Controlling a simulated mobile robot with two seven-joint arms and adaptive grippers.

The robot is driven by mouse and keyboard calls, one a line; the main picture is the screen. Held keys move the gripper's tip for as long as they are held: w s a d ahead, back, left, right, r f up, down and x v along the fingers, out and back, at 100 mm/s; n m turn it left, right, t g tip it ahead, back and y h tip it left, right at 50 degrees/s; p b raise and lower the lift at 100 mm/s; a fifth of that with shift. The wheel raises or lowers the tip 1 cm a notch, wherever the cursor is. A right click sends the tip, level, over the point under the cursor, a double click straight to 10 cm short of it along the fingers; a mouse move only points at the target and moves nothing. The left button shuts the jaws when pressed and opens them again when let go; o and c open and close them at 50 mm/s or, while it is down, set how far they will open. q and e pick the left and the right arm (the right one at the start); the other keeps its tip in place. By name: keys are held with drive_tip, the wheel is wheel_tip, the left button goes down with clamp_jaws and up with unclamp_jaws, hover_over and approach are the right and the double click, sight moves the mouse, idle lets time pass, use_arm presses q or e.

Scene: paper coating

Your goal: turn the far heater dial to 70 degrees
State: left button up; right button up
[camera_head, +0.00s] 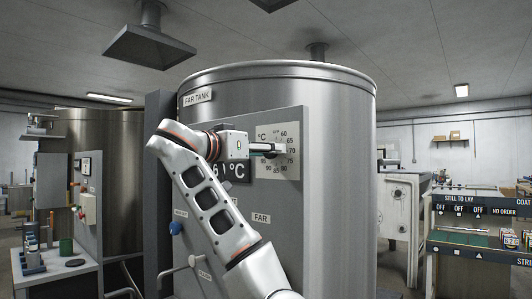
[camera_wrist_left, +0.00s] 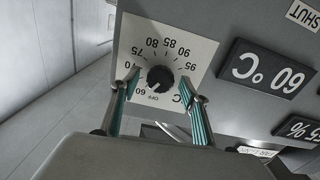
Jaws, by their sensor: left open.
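The far heater dial is a black round knob (camera_wrist_left: 160,78) on a white scale plate (camera_head: 284,162) marked OFF and 60 to 95, fixed to the far tank (camera_head: 335,120). The wrist view shows it upside down. A small pale mark on the knob points toward the OFF and 60 side; its exact setting is hard to read. My left gripper (camera_wrist_left: 159,82) is open, its fingertips on either side of the knob with visible gaps. In the head view the left gripper (camera_head: 268,148) covers the knob. My right gripper is not in view.
A dark temperature display (camera_wrist_left: 265,72), seemingly reading 60 °C, and a percent display (camera_wrist_left: 300,128) are on the grey panel (camera_head: 290,195) beside the dial. Another tank (camera_head: 115,160) stands at left. A rack of coating goods (camera_head: 475,245) stands at right.

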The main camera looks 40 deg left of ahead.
use_arm(q)
drive_tip(key=c, duration=1.1)
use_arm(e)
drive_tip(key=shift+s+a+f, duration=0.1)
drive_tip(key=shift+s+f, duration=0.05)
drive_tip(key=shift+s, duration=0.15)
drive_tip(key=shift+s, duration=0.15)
use_arm(q)
drive_tip(key=shift+r+m, duration=0.1)
drive_tip(key=shift+m, duration=0.2)
drive_tip(key=m+p, duration=0.1)
drive_tip(key=m, duration=1)
drive_tip(key=shift+d, duration=0.1)
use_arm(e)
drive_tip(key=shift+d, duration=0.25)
